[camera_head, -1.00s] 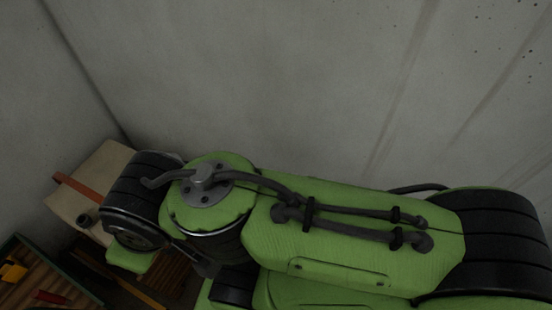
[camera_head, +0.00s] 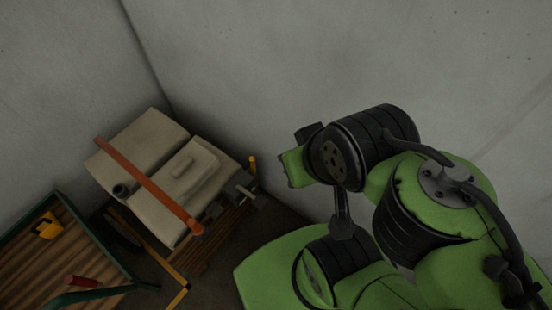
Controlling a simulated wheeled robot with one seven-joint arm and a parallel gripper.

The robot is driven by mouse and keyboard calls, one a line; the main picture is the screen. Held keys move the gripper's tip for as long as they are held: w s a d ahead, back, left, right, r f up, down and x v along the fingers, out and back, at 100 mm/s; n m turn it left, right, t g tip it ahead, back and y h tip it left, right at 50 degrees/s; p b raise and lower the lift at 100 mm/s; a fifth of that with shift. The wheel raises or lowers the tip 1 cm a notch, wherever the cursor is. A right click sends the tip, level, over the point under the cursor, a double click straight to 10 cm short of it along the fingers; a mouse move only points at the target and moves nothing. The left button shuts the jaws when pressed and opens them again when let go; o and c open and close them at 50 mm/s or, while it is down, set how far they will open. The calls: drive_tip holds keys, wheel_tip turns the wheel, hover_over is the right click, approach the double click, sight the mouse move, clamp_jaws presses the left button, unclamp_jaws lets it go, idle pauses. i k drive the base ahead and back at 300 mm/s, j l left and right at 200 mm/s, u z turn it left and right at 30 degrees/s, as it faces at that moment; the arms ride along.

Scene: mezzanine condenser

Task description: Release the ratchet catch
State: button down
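A beige boxy unit (camera_head: 135,150) stands in the corner on a wooden base. A long orange-red bar (camera_head: 150,187) lies slantwise across its top. A small grey metal fitting with a yellow-tipped piece (camera_head: 252,166) is at the unit's right end. I cannot tell which part is the ratchet catch; it may be among these small parts. My green and black arm (camera_head: 350,150) fills the right side, to the right of the unit and apart from it in the picture. I cannot make out my gripper's fingers.
A wooden slatted surface with a green rim (camera_head: 70,212) is at the lower left, with a yellow item (camera_head: 46,226) and a red-handled item (camera_head: 83,281) on it. Yellow rails (camera_head: 178,299) run between. Concrete walls (camera_head: 300,50) close the corner behind.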

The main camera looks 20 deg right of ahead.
sight(252, 160)
drive_tip(key=i+j+u, duration=0.1)
drive_tip(key=u, duration=0.35)
drive_tip(key=i+u, duration=0.15)
drive_tip(key=u, duration=0.35)
drive_tip(key=i+u, duration=0.1)
drive_tip(key=u, duration=0.35)
drive_tip(key=i+u, duration=0.15)
drive_tip(key=u, duration=0.35)
